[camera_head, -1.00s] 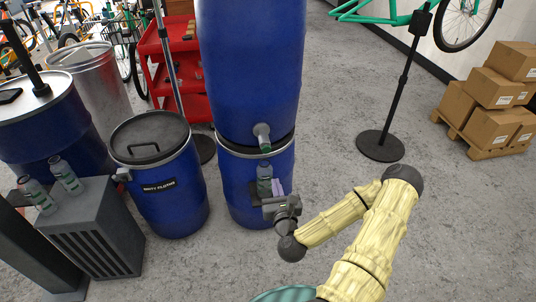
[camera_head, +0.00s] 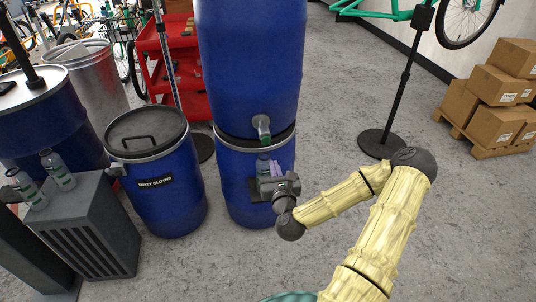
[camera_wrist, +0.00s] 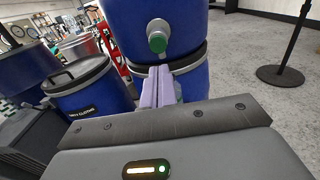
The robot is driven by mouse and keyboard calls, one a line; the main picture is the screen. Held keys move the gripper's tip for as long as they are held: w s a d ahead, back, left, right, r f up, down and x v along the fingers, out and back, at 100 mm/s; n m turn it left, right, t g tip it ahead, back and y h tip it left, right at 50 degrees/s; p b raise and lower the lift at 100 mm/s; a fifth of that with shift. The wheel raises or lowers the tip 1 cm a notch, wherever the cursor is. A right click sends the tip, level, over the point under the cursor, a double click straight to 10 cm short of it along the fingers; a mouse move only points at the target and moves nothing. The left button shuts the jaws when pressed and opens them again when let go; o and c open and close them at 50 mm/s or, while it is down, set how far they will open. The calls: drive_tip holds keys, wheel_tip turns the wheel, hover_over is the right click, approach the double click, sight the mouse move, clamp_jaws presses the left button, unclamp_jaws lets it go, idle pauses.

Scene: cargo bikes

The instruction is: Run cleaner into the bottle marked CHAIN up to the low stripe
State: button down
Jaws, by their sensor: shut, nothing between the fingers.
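A large blue drum (camera_head: 248,65) has a grey tap with a green end (camera_head: 263,128) low on its front; the tap also shows in the wrist view (camera_wrist: 157,40). A small bottle (camera_head: 262,166) stands below the tap against the lower blue drum, mostly hidden by my gripper; its marking is not readable. My gripper (camera_head: 274,168) is in front of the bottle and below the tap. In the wrist view, its lilac fingers (camera_wrist: 157,86) are together and empty, pointing toward the drum. I cannot tell whether they touch the bottle. The liquid level is hidden.
Two more bottles (camera_head: 27,188) (camera_head: 58,170) stand on a grey slatted box (camera_head: 88,228) at the left. A lidded blue drum labelled DIRTY CLOTHS (camera_head: 160,205) stands beside the tap drum. A bike stand (camera_head: 381,144) and boxes (camera_head: 492,118) are at the right. Floor between is clear.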

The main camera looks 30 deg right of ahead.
sight(267, 140)
drive_tip(key=shift+w+f+b, duration=0.25)
drive_tip(key=shift+w+b, duration=0.25)
drive_tip(key=shift+b, duration=1.5)
drive_tip(key=x, duration=0.9)
drive_tip(key=shift+r+b, duration=0.2)
drive_tip(key=shift+b, duration=0.1)
drive_tip(key=shift+w, duration=0.1)
drive_tip(key=shift+p+x, duration=0.4)
drive_tip(key=shift+x, duration=0.35)
drive_tip(key=shift+r, duration=0.1)
drive_tip(key=shift+w+r, duration=0.1)
drive_tip(key=shift+r, duration=0.15)
